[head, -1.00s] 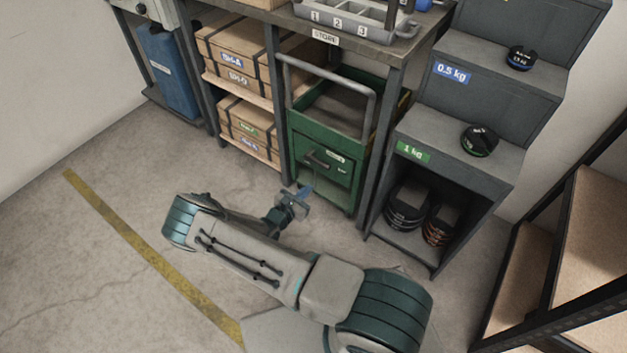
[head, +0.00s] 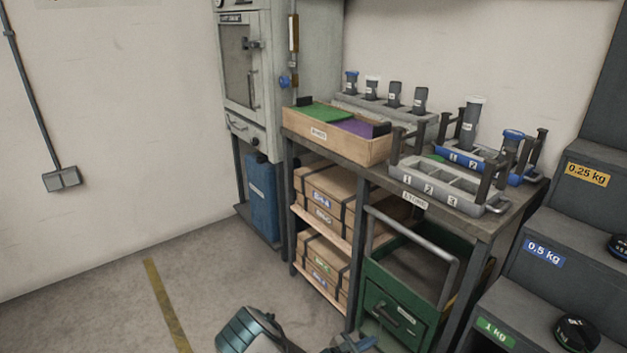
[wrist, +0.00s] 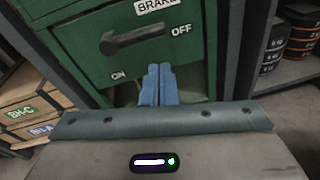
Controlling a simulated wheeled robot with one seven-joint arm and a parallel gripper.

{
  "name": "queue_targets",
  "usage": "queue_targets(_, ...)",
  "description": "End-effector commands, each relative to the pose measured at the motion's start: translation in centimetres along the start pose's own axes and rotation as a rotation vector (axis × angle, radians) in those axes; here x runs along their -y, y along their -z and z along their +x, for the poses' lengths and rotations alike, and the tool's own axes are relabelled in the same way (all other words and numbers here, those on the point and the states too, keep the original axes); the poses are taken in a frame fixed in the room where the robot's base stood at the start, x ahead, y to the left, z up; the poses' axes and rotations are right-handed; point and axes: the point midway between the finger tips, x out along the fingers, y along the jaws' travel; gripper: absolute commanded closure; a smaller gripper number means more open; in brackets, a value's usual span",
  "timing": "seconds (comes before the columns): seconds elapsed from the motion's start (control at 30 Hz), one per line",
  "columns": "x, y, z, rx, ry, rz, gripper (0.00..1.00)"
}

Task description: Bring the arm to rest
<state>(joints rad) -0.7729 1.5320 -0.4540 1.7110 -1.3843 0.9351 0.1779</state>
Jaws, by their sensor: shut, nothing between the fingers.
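My gripper (wrist: 157,84) shows in the wrist view with its two blue fingers together, shut and empty. It points toward the front of the green cart (wrist: 75,50), just below a dark lever handle (wrist: 138,35) labelled BRAKE, with ON at lower left and OFF at right. The handle lies roughly level, tilted up toward OFF. I see a gap between the fingers and the handle. In the head view the green cart (head: 375,275) stands under the bench, and my gripper (head: 355,343) is only partly visible at the bottom edge.
The workbench (head: 480,222) carries trays and a wooden box (head: 335,140). Strapped boxes (head: 325,190) fill the shelves left of the cart. A stepped weight rack (head: 535,280) stands at right. The floor (head: 90,310) at left is clear.

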Motion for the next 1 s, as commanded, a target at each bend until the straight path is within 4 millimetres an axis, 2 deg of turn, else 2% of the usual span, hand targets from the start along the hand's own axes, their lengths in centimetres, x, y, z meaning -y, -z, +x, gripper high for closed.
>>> queue_targets(0.03,-0.4,-2.8,-0.4,-0.012,0.049,0.052,1.0)
queue_targets(0.2,-0.3,-9.9,-1.5,-0.057,0.228,0.227,1.0)
queue_targets(0.57,0.8,-23.9,-5.0,-0.172,0.577,0.578,1.0)
queue_targets(1.0,3.0,-40.1,-11.0,-0.349,0.925,0.988,1.0)
